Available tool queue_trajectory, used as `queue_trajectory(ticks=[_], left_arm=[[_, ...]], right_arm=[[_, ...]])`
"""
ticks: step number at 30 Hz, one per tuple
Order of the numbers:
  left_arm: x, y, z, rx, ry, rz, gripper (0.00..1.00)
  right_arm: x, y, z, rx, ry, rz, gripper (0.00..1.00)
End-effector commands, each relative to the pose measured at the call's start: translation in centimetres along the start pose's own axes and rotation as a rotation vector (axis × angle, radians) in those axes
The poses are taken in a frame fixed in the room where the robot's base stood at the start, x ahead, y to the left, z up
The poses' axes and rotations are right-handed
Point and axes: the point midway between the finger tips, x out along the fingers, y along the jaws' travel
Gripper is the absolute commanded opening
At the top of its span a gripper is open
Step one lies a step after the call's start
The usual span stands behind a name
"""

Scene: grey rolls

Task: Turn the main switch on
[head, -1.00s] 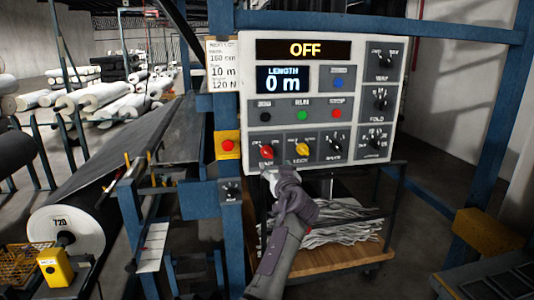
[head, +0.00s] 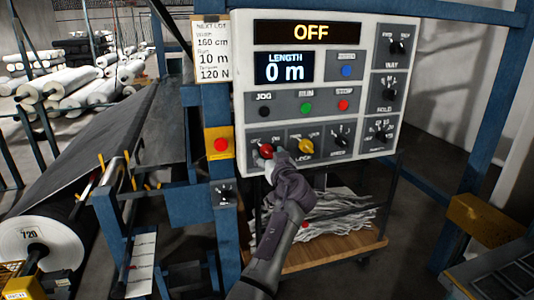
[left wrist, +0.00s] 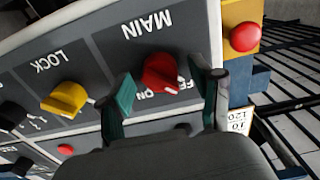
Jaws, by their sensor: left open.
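The main switch is a red rotary knob (head: 266,150) at the lower left of the white control panel (head: 240,100). The display (head: 306,32) reads OFF. My left gripper (head: 272,160) is at the knob, just below and in front of it, partly covering its label. In the left wrist view, upside down, the red knob (left wrist: 162,72) sits under the word MAIN. The open fingers of my left gripper (left wrist: 170,88) lie on either side of it, with visible gaps; I cannot tell how deep they reach. My right gripper is out of view.
The yellow LOCK knob (head: 305,147) is close to the right of the main switch. A red button on a yellow box (head: 220,144) is to the left. A wooden cart shelf (head: 330,256) with grey scraps stands below the panel.

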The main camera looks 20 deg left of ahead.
Motion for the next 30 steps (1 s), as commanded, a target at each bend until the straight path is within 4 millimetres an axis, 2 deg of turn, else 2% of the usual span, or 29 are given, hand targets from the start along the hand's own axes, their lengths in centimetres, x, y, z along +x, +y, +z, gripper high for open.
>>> queue_trajectory(ticks=[3,14,23,30], left_arm=[[0.00,0.00,0.03,0.000,0.000,0.000,0.63],[0.02,-0.01,0.02,0.000,0.000,0.000,0.04],[0.02,-0.03,0.04,0.039,0.001,0.000,0.04],[0.01,0.00,0.09,0.176,0.002,0.001,0.04]], right_arm=[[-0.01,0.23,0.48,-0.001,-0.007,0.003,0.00],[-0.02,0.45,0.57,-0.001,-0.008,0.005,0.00],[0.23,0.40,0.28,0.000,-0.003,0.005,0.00],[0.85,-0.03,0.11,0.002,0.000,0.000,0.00]])
